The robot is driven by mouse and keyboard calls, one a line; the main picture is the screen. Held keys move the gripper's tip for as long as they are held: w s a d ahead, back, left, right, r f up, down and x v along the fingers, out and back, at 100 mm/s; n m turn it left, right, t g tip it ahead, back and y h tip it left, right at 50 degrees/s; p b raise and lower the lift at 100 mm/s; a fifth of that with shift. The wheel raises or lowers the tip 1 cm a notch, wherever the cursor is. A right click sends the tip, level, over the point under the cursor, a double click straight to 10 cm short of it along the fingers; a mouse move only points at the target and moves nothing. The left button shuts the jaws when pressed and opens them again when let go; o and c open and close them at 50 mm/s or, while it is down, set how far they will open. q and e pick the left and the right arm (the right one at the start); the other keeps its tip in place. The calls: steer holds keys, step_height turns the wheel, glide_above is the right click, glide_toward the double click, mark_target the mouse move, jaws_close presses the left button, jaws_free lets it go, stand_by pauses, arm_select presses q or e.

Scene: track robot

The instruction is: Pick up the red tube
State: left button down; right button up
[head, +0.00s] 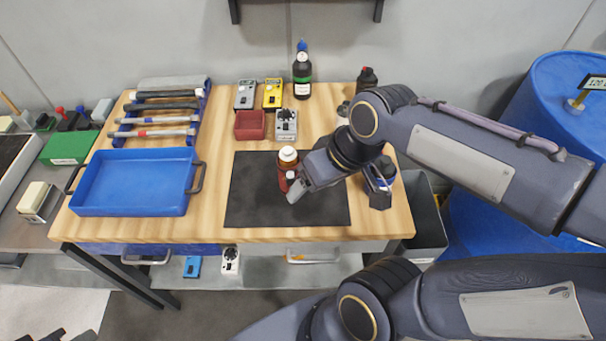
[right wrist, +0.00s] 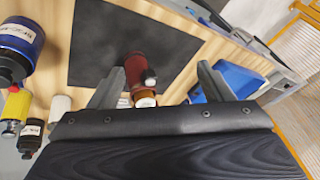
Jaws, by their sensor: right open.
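A small red tube with a pale cap (head: 291,176) stands on the black mat, right in front of a brown-red bottle with a white cap (head: 287,158). In the right wrist view the bottle (right wrist: 138,66) shows between my fingers, and the small tube (right wrist: 150,79) overlaps it. My right gripper (head: 336,192) is open over the mat, and one fingertip lies close beside the tube. In the right wrist view the gripper (right wrist: 160,70) has nothing clasped. I cannot tell whether a finger touches the tube.
The black mat (head: 250,212) is mostly clear at its left. A blue tray (head: 130,182) is left of it. A red bin (head: 250,125), multimeters and a dark bottle (head: 302,75) stand behind. A blue-labelled bottle (right wrist: 18,42) is near my right gripper. A blue barrel (head: 560,100) is at right.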

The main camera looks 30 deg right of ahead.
steer(key=w+d+n+g+h, duration=0.1)
steer(key=w+n+g, duration=0.1)
steer(key=w, duration=0.5)
steer(key=n+g+h+p, duration=0.1)
steer(key=n+g+h, duration=0.1)
glide_above(289, 164)
steer(key=w, duration=0.2)
steer(key=shift+s+d+f, duration=0.2)
steer(key=shift+d+f, duration=0.2)
steer(key=shift+f, duration=0.4)
steer(key=shift+w+f, duration=0.1)
steer(key=shift+f, duration=0.25)
step_height(289, 164, down, 7)
steer(key=shift+f+p, duration=0.1)
steer(key=shift+p, duration=0.4)
steer(key=shift+c, duration=0.3)
steer(key=c, duration=1.1)
steer(key=shift+r, duration=0.2)
